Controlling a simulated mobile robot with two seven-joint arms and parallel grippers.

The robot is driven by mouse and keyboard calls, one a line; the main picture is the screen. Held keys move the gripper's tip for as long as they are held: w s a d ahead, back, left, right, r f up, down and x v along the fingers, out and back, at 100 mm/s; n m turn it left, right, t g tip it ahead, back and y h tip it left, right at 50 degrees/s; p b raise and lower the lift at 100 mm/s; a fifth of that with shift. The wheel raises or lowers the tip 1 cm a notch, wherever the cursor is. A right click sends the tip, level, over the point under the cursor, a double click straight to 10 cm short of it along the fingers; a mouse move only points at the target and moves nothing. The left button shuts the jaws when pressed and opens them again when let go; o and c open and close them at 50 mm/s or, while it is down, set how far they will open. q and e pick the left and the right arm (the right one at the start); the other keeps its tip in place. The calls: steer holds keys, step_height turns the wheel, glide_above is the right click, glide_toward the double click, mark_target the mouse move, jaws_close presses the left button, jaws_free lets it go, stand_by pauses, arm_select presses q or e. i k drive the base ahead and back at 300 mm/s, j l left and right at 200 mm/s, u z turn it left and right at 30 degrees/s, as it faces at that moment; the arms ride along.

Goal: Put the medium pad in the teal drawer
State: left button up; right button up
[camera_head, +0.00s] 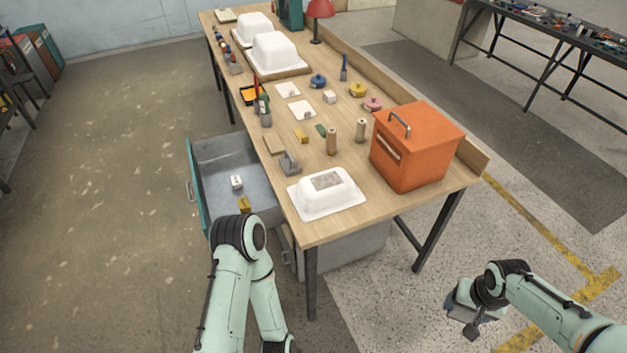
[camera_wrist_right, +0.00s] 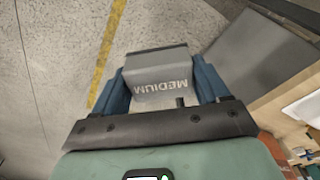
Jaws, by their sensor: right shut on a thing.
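The medium pad (camera_wrist_right: 160,72) is a grey block lettered MEDIUM, held between the two blue fingers of my right gripper (camera_wrist_right: 164,86) in the right wrist view. In the head view my right gripper (camera_head: 464,312) is at the lower right, over the floor and away from the table; the pad is hard to make out there. The teal drawer (camera_head: 197,192) is pulled open at the table's left side. Its grey inside shows a white block (camera_head: 236,182) and a yellow block (camera_head: 244,204). My left arm is folded in front of the drawer's near end; its gripper is out of frame.
The wooden table (camera_head: 318,233) carries an orange box (camera_head: 415,146), a white tub shell (camera_head: 326,195) at the near end, two wooden cylinders and several small items. Floor is clear between the table and my right gripper. A dark rack (camera_head: 560,42) stands far right.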

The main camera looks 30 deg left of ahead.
mark_target(249, 195)
steer(key=j+z, duration=0.3)
steer(key=j, duration=0.45)
steer(key=i+j, duration=0.1)
steer(key=j, duration=1.9)
steer(key=i+j, duration=0.15)
steer(key=j, duration=0.85)
steer(key=i+j, duration=0.1)
steer(key=j, duration=1.9)
steer(key=i, duration=0.05)
